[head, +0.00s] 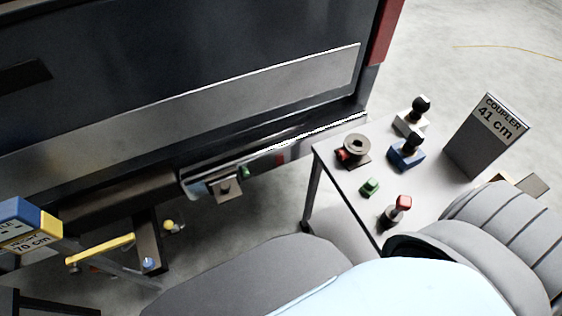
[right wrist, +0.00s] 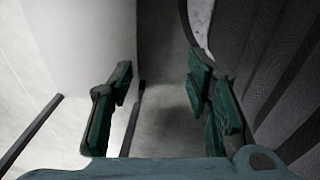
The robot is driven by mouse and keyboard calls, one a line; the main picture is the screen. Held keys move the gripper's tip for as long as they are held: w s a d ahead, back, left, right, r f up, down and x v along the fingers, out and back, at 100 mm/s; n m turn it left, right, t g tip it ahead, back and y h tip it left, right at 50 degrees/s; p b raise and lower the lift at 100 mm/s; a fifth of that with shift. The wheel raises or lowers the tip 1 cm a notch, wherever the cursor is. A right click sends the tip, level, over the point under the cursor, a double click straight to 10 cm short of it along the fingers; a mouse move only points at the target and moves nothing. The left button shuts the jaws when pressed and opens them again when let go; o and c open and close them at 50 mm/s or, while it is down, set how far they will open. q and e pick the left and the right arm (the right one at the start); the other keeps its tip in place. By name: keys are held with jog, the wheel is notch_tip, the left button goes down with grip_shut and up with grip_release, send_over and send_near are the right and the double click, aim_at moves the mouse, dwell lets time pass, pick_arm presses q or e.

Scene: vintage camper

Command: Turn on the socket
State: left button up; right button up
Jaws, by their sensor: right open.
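I cannot tell for certain which thing is the socket. A small bracket-like box (head: 225,189) hangs under the camper's rear bumper, with a small green part (head: 245,172) beside it. My left gripper is not in view.
On the table are a white block with a black knob (head: 411,117), a blue one (head: 407,152), a green block (head: 370,187), a red-topped knob (head: 398,211) and a "COUPLER 41 cm" sign (head: 487,135). A "70 cm" sign (head: 28,238) and a yellow bar (head: 100,249) stand left.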

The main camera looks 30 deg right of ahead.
jog(key=f+b, duration=0.2)
jog(key=f, duration=0.1)
jog(key=f+b, duration=0.1)
jog(key=b, duration=0.1)
jog(key=shift+w+d+f, duration=0.2)
jog(key=shift+d, duration=0.1)
jog(key=c, duration=0.6)
jog(key=shift+t, duration=0.6)
jog(key=w+f+b, duration=0.2)
jog(key=b, duration=0.1)
jog(key=w+f+b, duration=0.1)
jog(key=w, duration=0.1)
jog(key=shift+d+f, duration=0.1)
jog(key=shift+d, duration=0.2)
grip_shut()
jog(key=w+r+n+t+b, duration=0.3)
jog(key=w+n+t+b, duration=0.45)
jog(key=w, duration=1.35)
jog(key=w+r+n+t+b, duration=0.1)
jog(key=w+r+n+t, duration=0.2)
jog(key=r, duration=0.5)
jog(key=w+r+n+t+b, duration=0.2)
jog(key=w+r+n+t, duration=0.1)
jog(key=w+r+n, duration=0.3)
notch_tip(320, 180, up, 2)
jog(key=shift+a+r+t, duration=0.1)
jog(key=shift+a+t, duration=0.05)
jog(key=shift+t, duration=0.2)
jog(key=shift+w+n, duration=0.1)
jog(key=shift+n, duration=0.15)
